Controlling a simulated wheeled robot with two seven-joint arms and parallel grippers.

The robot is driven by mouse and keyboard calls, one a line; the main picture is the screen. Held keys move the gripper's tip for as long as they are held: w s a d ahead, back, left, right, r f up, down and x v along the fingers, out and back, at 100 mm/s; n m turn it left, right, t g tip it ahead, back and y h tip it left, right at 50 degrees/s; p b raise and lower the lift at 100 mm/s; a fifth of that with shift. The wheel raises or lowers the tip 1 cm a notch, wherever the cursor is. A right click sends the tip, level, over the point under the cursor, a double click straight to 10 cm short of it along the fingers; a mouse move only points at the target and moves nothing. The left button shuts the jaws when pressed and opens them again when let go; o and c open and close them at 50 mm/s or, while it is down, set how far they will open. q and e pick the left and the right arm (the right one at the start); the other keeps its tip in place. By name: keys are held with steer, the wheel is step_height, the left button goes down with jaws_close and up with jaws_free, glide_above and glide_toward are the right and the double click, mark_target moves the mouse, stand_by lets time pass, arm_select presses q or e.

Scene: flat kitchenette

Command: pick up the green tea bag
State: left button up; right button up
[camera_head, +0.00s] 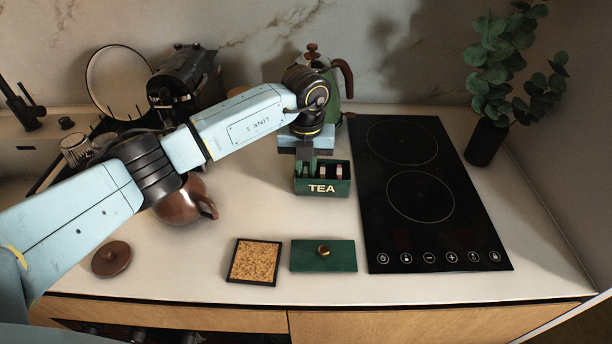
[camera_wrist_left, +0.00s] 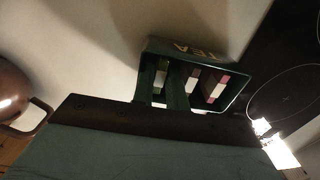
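The green tea box marked TEA (camera_head: 322,188) stands on the counter left of the hob; it also shows in the left wrist view (camera_wrist_left: 196,50). Several tea bags stand upright in it. A greenish tea bag (camera_wrist_left: 161,76) is at the end nearest my left gripper's fingers, and a reddish-and-white one (camera_wrist_left: 215,88) is at the other end. My left gripper (camera_head: 306,168) points down into the left part of the box. In the left wrist view its two fingers (camera_wrist_left: 162,90) are apart, with the greenish bag between them. Contact is hidden. My right gripper is out of view.
A green lid with a gold knob (camera_head: 323,255) and a cork coaster (camera_head: 255,261) lie in front. A brown pot (camera_head: 184,203) stands left under my arm. A green kettle (camera_head: 330,85) is behind the box. The black hob (camera_head: 425,240) is close on the right.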

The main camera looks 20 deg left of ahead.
arm_select(q)
steer(key=shift+c, duration=0.3)
jaws_close()
